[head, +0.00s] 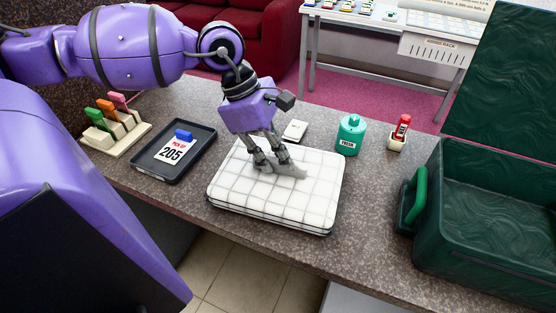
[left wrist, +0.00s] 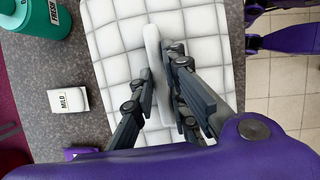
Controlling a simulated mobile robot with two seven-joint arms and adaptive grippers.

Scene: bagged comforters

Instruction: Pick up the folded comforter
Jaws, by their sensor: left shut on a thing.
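The folded comforter (head: 310,205) is a flat white bundle with a grid pattern, in a clear bag with dark edging. It lies on the speckled counter in the middle of the head view. My left gripper (head: 280,170) is over its upper middle, pointing down, with its fingers shut on a raised grey-white ridge or handle on top. In the left wrist view the comforter (left wrist: 112,40) fills the middle, and the fingers (left wrist: 155,85) stand on both sides of the raised strip. The comforter looks to rest on the counter. My right gripper is not in view.
An open dark green case (head: 480,200) stands at the right.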

